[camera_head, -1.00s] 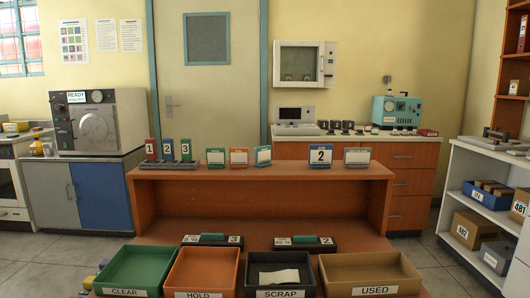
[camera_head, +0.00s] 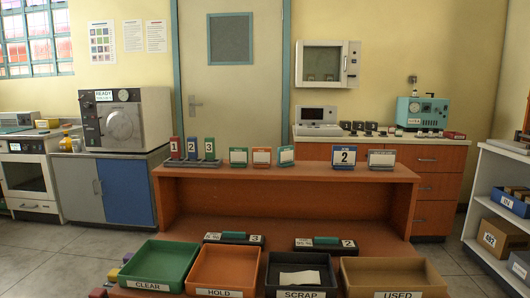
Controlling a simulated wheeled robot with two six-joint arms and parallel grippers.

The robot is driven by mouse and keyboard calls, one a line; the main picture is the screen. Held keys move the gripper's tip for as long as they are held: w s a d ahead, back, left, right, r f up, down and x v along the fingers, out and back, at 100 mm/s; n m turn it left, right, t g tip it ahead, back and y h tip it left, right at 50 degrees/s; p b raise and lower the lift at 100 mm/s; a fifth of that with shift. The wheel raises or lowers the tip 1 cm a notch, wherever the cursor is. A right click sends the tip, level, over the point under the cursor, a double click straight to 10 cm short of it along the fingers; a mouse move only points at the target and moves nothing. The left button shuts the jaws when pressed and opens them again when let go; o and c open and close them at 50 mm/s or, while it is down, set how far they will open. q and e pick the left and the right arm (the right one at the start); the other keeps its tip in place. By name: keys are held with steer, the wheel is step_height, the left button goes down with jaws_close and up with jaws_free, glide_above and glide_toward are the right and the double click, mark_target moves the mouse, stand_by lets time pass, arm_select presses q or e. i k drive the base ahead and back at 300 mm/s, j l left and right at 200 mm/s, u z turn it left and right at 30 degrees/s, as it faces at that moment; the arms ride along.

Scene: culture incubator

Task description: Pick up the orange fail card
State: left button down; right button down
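An orange-framed card (camera_head: 261,157) with a pale face stands upright on the raised shelf of the orange-brown desk. It is between a green-framed card (camera_head: 239,157) on its left and a teal-framed card (camera_head: 286,155) on its right. Its writing is too small to read. Neither of my grippers shows in the head view.
Red, blue and green numbered blocks (camera_head: 192,149) stand left on the shelf (camera_head: 320,172); a blue "2" sign (camera_head: 343,156) stands right. Below are the CLEAR tray (camera_head: 160,264), HOLD tray (camera_head: 223,268), SCRAP tray (camera_head: 325,271) with a pale sheet, and USED tray (camera_head: 395,274).

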mark_target(261, 157)
steer(key=k, duration=0.3)
steer(key=l+u, duration=0.4)
steer(key=l, duration=1.65)
steer(key=i+l+u, duration=0.1)
steer(key=l, duration=0.5)
steer(key=l+u, duration=0.15)
steer(key=l, duration=0.45)
steer(key=i, duration=0.05)
